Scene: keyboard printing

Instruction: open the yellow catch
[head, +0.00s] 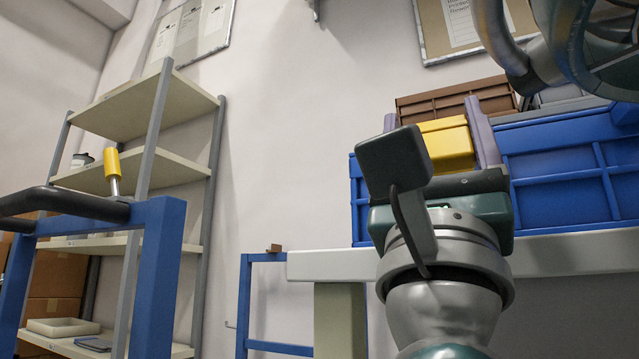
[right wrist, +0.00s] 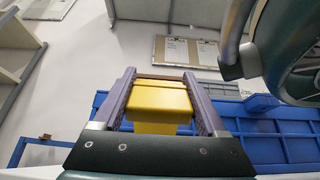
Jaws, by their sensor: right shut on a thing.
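My right gripper (head: 437,122) is in the middle right of the head view. Its two purple fingers stand on either side of a yellow, box-shaped block (head: 447,147) and are shut on it. In the right wrist view the yellow block (right wrist: 158,103) fills the gap between the fingers, and its lower part is hidden by the gripper body. A yellow handle (head: 112,163) on a short metal rod stands upright on the blue frame at the left, well apart from my right gripper. I cannot tell which yellow piece is the catch. My left gripper is not in view.
Blue crates (head: 560,180) and a brown crate (head: 455,97) stand behind my right gripper, above a pale table (head: 570,257). A shelf rack (head: 165,105) is at the left. A dark blue-green arm part hangs close by at the upper right.

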